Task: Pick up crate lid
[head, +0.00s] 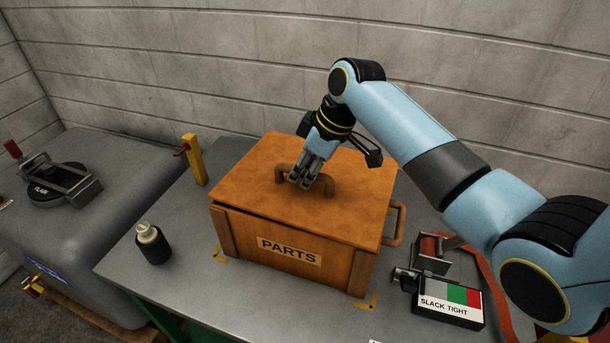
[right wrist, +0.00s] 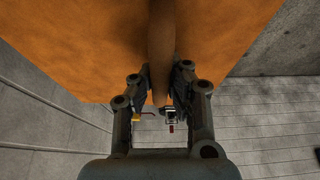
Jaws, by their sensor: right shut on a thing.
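The wooden crate (head: 290,262) marked PARTS stands on the grey table. Its flat orange-brown lid (head: 250,165) lies over the top, with a thin dark gap showing under its front edge. A brown arched handle (head: 283,174) rises from the lid's middle. My right gripper (head: 304,183) comes down from above and is shut on the lid handle. In the right wrist view the handle (right wrist: 160,50) runs between the two fingers (right wrist: 160,100), with the lid (right wrist: 75,45) behind it. My left gripper is not in view.
A dark bottle (head: 153,245) stands left of the crate. A yellow post (head: 194,160) is behind it. A box marked SLACK TIGHT (head: 448,300) lies to the right. A grey machine (head: 75,225) stands at the left. A block wall (head: 220,65) closes the back.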

